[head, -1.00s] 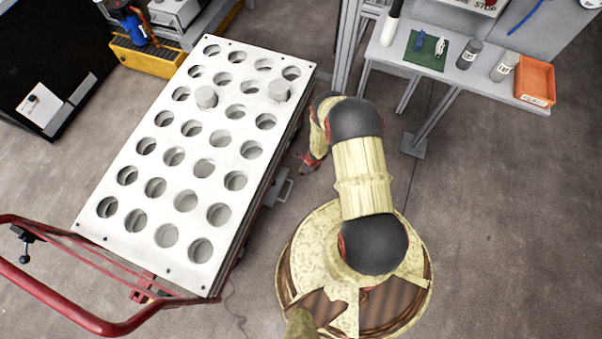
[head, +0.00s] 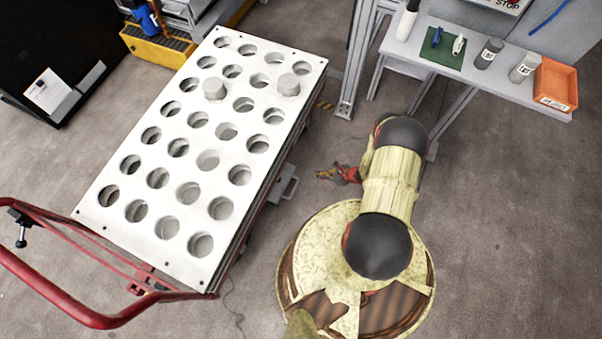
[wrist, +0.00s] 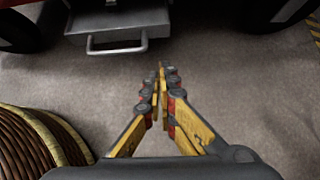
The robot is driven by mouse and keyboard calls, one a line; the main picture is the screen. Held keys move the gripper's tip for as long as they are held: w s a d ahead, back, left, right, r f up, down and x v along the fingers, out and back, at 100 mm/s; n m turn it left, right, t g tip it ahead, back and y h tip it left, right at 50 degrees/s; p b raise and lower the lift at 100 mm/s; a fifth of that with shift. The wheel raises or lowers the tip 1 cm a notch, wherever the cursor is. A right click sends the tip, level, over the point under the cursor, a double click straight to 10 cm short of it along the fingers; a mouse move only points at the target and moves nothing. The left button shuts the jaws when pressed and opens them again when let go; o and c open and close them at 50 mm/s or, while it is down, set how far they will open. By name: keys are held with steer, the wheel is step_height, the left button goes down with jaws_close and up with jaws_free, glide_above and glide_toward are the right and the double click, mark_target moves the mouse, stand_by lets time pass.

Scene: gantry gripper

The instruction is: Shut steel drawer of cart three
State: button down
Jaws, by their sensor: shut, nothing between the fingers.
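The cart (head: 205,130) has a white top plate with rows of round holes and a red push handle. Its steel drawer (head: 284,186) sticks out from the cart's right side, low down, in the head view. In the wrist view the drawer (wrist: 119,28) is at the upper left, with a bar handle (wrist: 117,45) on its front. My gripper (wrist: 161,72) is shut and empty, pointing toward the cart, below and right of the drawer and apart from it. In the head view my gripper (head: 322,174) is to the right of the drawer with a floor gap between.
Two grey cylinders (head: 214,88) stand in holes of the plate. A bench (head: 467,75) with an orange bin (head: 555,85) is at the upper right. A grey post (head: 355,70) stands beyond the cart's far corner. Floor on the right is clear.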

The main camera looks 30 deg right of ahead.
steer(key=w+a+f+b, duration=0.5)
steer(key=w+a+f, duration=0.2)
steer(key=w, duration=0.2)
steer(key=shift+r, duration=0.1)
stand_by(0.4)
